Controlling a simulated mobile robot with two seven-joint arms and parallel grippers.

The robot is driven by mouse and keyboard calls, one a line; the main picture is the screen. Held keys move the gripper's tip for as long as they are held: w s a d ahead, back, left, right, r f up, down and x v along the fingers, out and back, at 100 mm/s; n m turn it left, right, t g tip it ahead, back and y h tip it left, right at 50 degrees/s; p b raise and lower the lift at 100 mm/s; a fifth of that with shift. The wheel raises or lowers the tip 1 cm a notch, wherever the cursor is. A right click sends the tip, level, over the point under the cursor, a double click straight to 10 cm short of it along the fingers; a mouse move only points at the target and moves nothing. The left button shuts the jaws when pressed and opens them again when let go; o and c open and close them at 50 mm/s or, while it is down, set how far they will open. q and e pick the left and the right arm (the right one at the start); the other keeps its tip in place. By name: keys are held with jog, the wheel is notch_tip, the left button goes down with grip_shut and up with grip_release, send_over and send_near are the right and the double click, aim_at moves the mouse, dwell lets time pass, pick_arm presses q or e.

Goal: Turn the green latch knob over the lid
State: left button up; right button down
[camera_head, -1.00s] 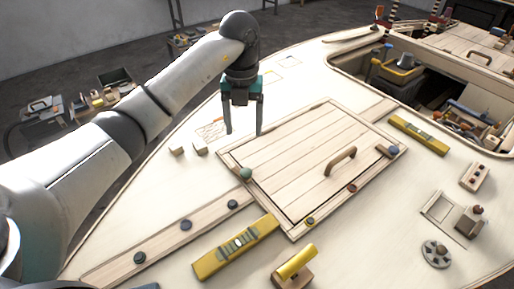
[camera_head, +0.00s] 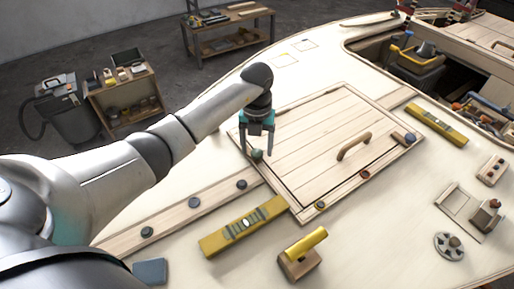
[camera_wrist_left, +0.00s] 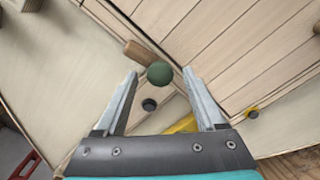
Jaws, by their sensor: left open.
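The green latch knob (camera_head: 257,154) sits at the left corner of the closed plank lid (camera_head: 310,135). In the left wrist view the knob (camera_wrist_left: 159,74) is a round dark green ball beside a short wooden block or bar (camera_wrist_left: 141,54). My left gripper (camera_head: 257,150) is open and points down over the knob. In the left wrist view its fingertips (camera_wrist_left: 160,76) stand apart on either side of the knob, with gaps to both. I cannot tell from these views how far above the deck the fingertips are. My right gripper is not in view.
A wooden handle (camera_head: 354,145) stands on the lid. A yellow level (camera_head: 243,228) and a yellow-handled tool (camera_head: 301,254) lie in front of it. An open hatch (camera_head: 480,85) is at the back right.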

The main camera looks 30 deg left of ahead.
pick_arm(q)
jog(key=shift+f, duration=0.2)
jog(key=shift+c, duration=0.2)
grip_shut()
dwell(0.4)
